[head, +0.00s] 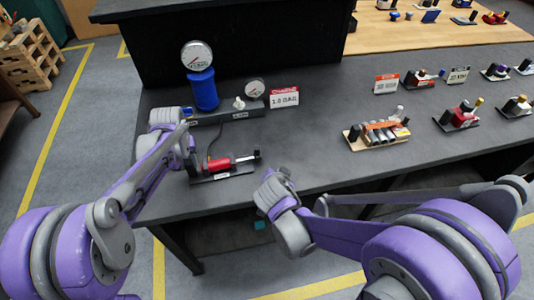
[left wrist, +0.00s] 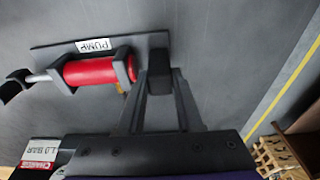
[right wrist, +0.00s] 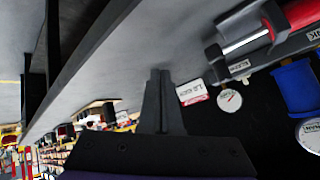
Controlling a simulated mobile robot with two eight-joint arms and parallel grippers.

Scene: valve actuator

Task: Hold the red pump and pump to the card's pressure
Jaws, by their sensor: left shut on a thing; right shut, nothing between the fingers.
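The red pump (head: 222,163) lies on a dark base near the table's front edge, with its rod and black handle (head: 257,155) to the right. My left gripper (left wrist: 160,72) is shut on the dark block at the pump's end opposite the handle. My right gripper (head: 284,174) is shut and empty, right of the handle and apart from it; its closed fingers also show in the right wrist view (right wrist: 159,76). The card (head: 284,97) reads CHARGE 1.0 BAR. A small gauge (head: 255,88) stands beside it, and a larger gauge (head: 196,56) tops the blue cylinder (head: 203,90). I cannot read the needles.
A white valve knob (head: 239,103) stands on the bar between the blue cylinder and small gauge. A hose runs behind the pump. A wooden tray of cylinders (head: 376,135) and several small fixtures stand to the right.

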